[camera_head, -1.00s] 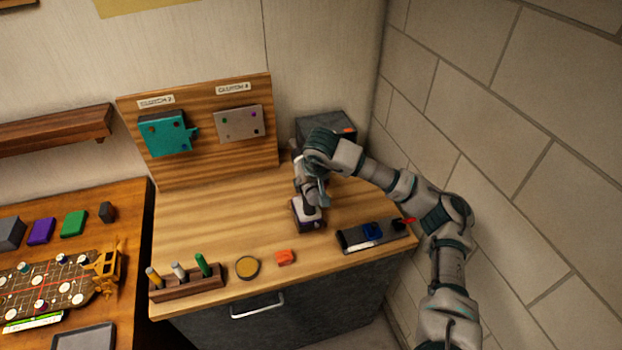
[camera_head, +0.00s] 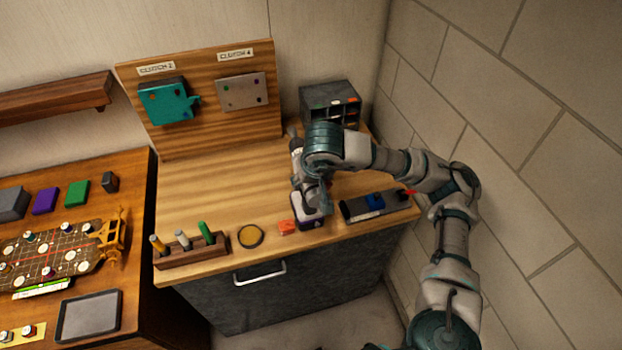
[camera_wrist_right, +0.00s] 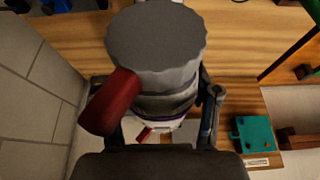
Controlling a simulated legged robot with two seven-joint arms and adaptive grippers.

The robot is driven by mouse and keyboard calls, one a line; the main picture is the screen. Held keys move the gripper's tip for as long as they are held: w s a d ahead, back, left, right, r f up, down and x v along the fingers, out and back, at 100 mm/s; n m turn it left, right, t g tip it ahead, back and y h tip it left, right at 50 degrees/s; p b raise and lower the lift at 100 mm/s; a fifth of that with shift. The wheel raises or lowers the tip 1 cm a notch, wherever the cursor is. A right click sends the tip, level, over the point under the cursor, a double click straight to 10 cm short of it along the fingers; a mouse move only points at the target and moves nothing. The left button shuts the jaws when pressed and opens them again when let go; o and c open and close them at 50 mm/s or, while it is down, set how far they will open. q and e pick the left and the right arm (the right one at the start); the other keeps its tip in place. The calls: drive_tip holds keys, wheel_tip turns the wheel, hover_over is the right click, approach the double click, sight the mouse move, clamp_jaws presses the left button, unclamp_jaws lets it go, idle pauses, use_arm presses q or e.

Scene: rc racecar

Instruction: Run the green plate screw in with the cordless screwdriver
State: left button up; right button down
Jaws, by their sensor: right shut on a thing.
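My right gripper (camera_head: 318,196) is shut on the cordless screwdriver (camera_head: 308,218), whose white and dark purple base shows above the front part of the wooden counter. In the right wrist view, the gripper (camera_wrist_right: 160,128) closes around the screwdriver (camera_wrist_right: 158,45), showing a round grey end and a red part. Its bit is not clearly visible. A teal-green plate (camera_head: 168,101) hangs on the upright board under a "CLUTCH 2" label; it also shows in the right wrist view (camera_wrist_right: 253,133). A grey plate (camera_head: 243,92) with small coloured screw heads hangs beside it. My left gripper is out of view.
A grey drawer cabinet (camera_head: 330,100) stands at the back right. A dark tray (camera_head: 355,211) with a blue part lies right of the screwdriver. The counter's middle is clear.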

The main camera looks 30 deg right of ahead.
drive_tip(key=shift+r+p, duration=0.85)
drive_tip(key=shift+r, duration=0.75)
drive_tip(key=shift+w, duration=0.1)
